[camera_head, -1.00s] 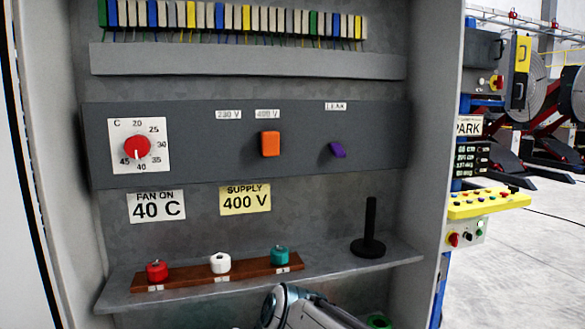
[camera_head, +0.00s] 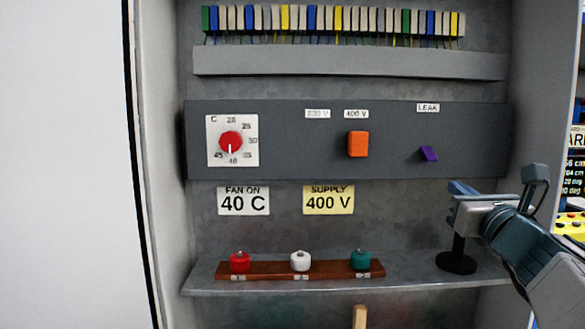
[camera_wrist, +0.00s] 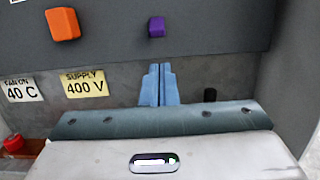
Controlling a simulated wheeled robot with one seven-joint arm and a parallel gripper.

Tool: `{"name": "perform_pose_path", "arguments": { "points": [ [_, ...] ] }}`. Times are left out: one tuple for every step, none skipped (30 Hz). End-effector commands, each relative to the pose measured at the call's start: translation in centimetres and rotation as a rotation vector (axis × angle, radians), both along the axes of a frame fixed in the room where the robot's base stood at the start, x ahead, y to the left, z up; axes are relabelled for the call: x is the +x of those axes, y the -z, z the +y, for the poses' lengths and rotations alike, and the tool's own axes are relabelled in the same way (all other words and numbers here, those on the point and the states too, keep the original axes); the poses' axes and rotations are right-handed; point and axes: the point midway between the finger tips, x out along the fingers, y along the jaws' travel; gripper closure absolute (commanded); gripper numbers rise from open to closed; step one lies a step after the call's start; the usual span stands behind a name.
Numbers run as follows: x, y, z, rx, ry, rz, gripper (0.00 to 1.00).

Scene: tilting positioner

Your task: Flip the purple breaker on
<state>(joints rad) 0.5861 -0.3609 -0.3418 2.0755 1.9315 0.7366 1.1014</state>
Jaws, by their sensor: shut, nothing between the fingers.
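The purple breaker (camera_head: 429,153) is a small tilted toggle on the dark grey panel (camera_head: 290,160), under the LEAK label (camera_head: 428,107). It also shows in the wrist view (camera_wrist: 156,27), straight ahead of the fingertips. My gripper (camera_head: 460,188) is in front of the cabinet, below and slightly right of the breaker in the head view. In the wrist view its blue fingers (camera_wrist: 158,84) are together, with nothing between them. The fingertips appear below the breaker and apart from it.
An orange switch (camera_head: 358,144) and a dial with a red knob (camera_head: 231,141) sit left of the breaker. A black post on a round base (camera_head: 456,263) stands on the shelf, partly behind my gripper. Red, white (camera_head: 300,261) and teal knobs sit on a wooden strip.

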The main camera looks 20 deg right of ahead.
Motion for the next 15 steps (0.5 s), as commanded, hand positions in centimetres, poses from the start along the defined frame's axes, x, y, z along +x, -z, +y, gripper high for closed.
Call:
{"name": "perform_pose_path", "arguments": {
  "points": [
    [0.0, 0.0, -0.1, 0.003, 0.001, -0.002, 1.00],
    [0.0, 0.0, -0.1, 0.003, 0.001, -0.002, 1.00],
    [0.0, 0.0, 0.0, 0.002, 0.002, -0.002, 1.00],
    [0.0, 0.0, 0.0, 0.002, 0.001, -0.001, 1.00],
    [0.0, 0.0, 0.0, 0.001, 0.001, 0.000, 1.00],
    [0.0, 0.0, 0.0, 0.001, 0.001, 0.000, 1.00],
    [0.0, 0.0, 0.0, 0.001, 0.001, 0.000, 1.00],
    [0.0, 0.0, 0.0, 0.000, 0.001, 0.000, 1.00],
    [0.1, 0.0, 0.0, 0.000, 0.000, 0.001, 1.00],
    [0.2, 0.0, -0.1, 0.000, 0.000, 0.001, 1.00],
    [0.3, 0.0, -0.1, 0.000, 0.000, 0.002, 1.00],
    [0.6, -0.1, -0.2, 0.000, 0.000, 0.003, 1.00],
    [0.9, -0.1, -0.2, -0.001, 0.000, 0.004, 1.00],
    [1.3, -0.2, -0.3, -0.001, -0.001, 0.004, 1.00],
    [1.8, -0.3, -0.4, 0.000, -0.001, 0.003, 1.00]
  ]
}}
